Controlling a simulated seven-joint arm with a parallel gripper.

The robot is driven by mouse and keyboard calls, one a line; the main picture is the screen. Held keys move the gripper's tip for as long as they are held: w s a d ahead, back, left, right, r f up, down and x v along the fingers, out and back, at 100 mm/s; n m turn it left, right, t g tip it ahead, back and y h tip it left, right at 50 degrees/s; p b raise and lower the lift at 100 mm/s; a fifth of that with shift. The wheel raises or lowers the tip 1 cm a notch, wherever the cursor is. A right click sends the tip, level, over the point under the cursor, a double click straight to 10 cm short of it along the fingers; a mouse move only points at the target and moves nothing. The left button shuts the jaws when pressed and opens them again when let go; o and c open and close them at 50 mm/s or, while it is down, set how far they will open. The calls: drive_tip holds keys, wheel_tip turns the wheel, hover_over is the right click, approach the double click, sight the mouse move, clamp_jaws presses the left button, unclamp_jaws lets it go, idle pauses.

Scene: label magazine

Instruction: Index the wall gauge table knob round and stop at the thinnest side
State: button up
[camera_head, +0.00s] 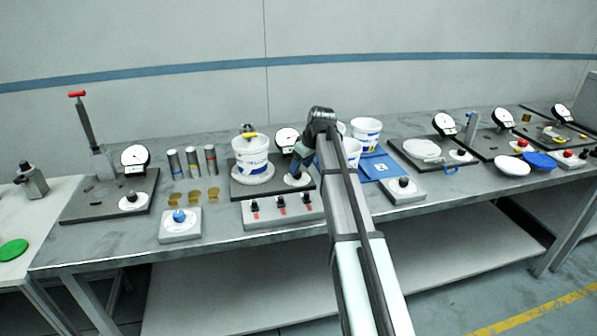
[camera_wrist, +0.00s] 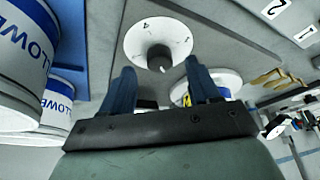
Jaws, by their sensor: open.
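A black table knob (camera_head: 297,179) stands on a white dial disc with small marks, on the dark plate (camera_head: 240,191) at mid-bench. In the wrist view the knob (camera_wrist: 159,59) and its disc (camera_wrist: 140,40) lie just beyond my fingertips. A white tub (camera_head: 252,155) with a yellow piece on top stands on the round table (camera_head: 253,177) left of the knob. A dial gauge (camera_head: 287,138) stands behind; its needle is too small to read. My gripper (camera_wrist: 161,80) is open, one finger to each side of the knob in the picture; contact cannot be told.
A panel (camera_head: 284,212) with several small black knobs and red marks sits in front of the plate. White tubs (camera_head: 366,132) and a blue mat (camera_head: 380,166) are to the right.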

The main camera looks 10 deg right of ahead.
sight(299, 172)
drive_tip(key=shift+x, duration=1.6)
drive_tip(key=c, duration=1)
